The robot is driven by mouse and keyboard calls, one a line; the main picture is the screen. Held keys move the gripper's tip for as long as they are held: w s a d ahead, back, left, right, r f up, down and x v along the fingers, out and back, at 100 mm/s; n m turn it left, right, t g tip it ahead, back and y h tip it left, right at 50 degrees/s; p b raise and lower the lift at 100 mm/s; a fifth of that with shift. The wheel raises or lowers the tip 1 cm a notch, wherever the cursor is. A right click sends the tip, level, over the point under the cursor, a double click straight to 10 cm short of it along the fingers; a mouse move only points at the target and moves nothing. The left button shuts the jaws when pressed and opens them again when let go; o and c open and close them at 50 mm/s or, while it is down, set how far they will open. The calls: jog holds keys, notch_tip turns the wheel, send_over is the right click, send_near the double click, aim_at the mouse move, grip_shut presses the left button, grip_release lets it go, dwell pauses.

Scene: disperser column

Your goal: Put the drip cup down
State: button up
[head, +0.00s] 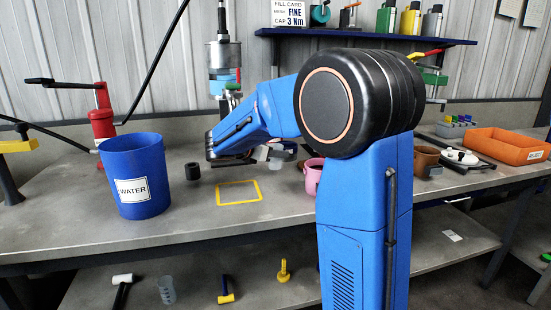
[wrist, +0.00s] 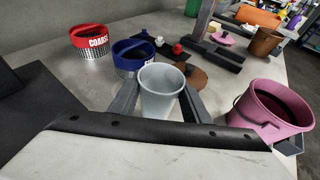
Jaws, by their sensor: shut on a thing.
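The drip cup (wrist: 160,92) is a pale, translucent, open-topped cup. In the wrist view it stands upright between the two dark fingers of my gripper (wrist: 158,106), which is shut on it. The cup's inside looks empty. In the head view my gripper is low over the bench behind my arm, mostly hidden, with a small pale shape (head: 262,153) beside it that seems to be the cup. I cannot tell whether the cup's base touches the bench.
A yellow square outline (head: 239,181) marks clear bench in front of my gripper. A blue WATER bucket (head: 130,165) stands left, a pink bucket (wrist: 268,110) right of the cup. A red COARSE sieve (wrist: 90,40) and a blue sieve (wrist: 133,57) are beyond the cup.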

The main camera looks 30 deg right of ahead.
jog(key=shift+f, duration=1)
jog(key=shift+f, duration=0.1)
jog(key=o, duration=1)
jog(key=shift+s+a+r, duration=0.1)
jog(key=shift+a+r, duration=0.15)
jog(key=shift+a, duration=0.15)
jog(key=s+a, duration=0.1)
jog(key=a, duration=0.3)
jog(key=s+a, duration=0.2)
jog(key=a, duration=0.3)
jog(key=s+a, duration=0.1)
jog(key=a, duration=0.3)
jog(key=shift+s+a+r, duration=0.15)
jog(key=shift+a+r, duration=0.05)
jog(key=shift+r, duration=0.15)
